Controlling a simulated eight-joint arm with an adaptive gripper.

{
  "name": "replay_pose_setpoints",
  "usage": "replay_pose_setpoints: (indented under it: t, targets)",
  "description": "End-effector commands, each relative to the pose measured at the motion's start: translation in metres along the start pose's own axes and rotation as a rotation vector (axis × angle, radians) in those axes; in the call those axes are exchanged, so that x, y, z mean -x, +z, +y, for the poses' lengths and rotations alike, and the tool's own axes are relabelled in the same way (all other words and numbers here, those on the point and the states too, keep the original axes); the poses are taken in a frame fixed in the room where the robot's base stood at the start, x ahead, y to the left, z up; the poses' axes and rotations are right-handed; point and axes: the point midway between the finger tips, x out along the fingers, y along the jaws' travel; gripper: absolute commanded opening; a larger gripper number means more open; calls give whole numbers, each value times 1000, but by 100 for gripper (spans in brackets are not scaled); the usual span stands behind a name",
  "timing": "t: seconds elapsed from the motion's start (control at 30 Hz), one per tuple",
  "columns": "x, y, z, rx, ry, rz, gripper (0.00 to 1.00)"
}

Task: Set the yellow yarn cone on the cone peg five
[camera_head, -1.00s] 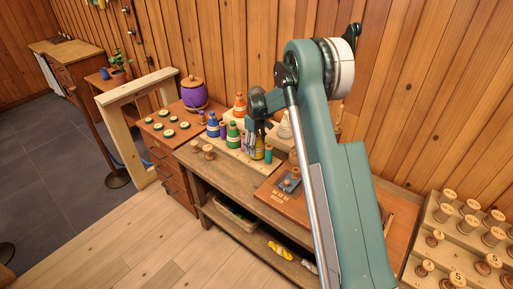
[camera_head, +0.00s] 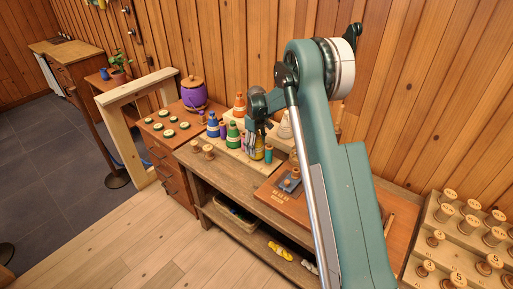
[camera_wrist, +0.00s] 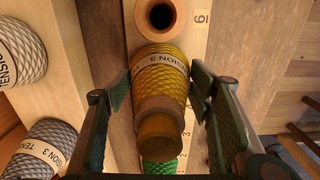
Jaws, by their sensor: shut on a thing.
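The yellow yarn cone (camera_wrist: 161,75), banded with a "TENSION 3" label, sits between the two green finger pads of my gripper (camera_wrist: 160,95) in the wrist view. My gripper is shut on it. In the head view the yellow cone (camera_head: 258,153) shows low at the workbench, partly hidden by my gripper (camera_head: 251,140). A round wooden piece with a dark hole (camera_wrist: 160,14) lies just beyond the cone in the wrist view, beside a number that reads as 6 or 9. I cannot make out a number five. The cone's lower contact is hidden.
A green cone (camera_wrist: 160,166) is close below the yellow one in the wrist view, and grey cones (camera_wrist: 20,50) stand to the left. In the head view, blue (camera_head: 212,128) and orange (camera_head: 239,104) cones crowd nearby. A wooden panel (camera_head: 275,200) lies at the right.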

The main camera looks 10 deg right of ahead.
Motion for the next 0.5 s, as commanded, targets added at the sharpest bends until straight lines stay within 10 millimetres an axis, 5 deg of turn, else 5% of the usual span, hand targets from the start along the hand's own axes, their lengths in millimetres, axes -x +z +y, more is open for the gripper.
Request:
replay_pose_setpoints:
  t: [0.5]
  targets:
    - [-3,0,0,0,0,0,34]
